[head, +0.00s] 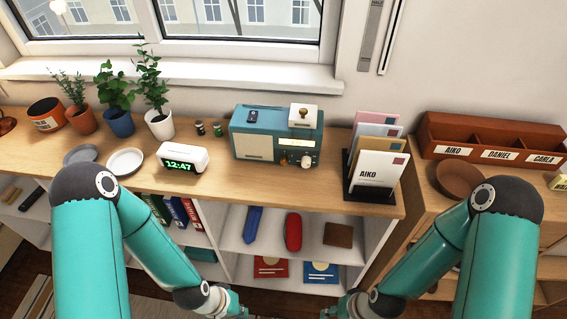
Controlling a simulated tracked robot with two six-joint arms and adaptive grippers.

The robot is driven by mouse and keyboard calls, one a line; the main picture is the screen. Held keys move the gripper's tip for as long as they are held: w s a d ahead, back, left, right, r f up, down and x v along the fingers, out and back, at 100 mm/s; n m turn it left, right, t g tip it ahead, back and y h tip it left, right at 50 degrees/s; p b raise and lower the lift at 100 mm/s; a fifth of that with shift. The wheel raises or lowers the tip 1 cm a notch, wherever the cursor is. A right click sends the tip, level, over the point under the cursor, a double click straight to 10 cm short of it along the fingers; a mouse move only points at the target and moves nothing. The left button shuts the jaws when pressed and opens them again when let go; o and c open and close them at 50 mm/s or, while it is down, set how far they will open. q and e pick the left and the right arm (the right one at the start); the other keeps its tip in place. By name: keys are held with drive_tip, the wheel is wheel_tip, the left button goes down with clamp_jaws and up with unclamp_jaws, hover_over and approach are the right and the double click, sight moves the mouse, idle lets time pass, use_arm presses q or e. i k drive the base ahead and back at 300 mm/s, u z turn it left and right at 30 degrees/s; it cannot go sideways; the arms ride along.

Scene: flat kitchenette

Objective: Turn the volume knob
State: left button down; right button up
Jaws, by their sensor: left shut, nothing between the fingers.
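A teal radio (264,133) stands on the wooden shelf top, below the window. Its front has a cream speaker panel on the left and a lit display on the right. Below the display are a small orange knob (283,161) and a larger pale knob (306,161); I cannot read which is for volume. My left gripper (238,313) is shut and empty at the bottom edge, well below and in front of the radio. My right gripper (335,313) is also at the bottom edge, largely cut off, so its fingers cannot be made out.
A white clock (184,160) stands left of the radio and a letter rack (377,170) right of it. A small white box (303,116) and a dark item (258,115) lie on the radio. Potted plants (155,98) stand at the left. The wood directly before the radio is clear.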

sight(285, 158)
drive_tip(key=u, duration=1.7)
drive_tip(key=i, duration=0.1)
drive_tip(key=z, duration=2.95)
drive_tip(key=k, duration=1.75)
drive_tip(key=u, duration=1.1)
drive_tip(key=i, duration=1)
drive_tip(key=z, duration=0.05)
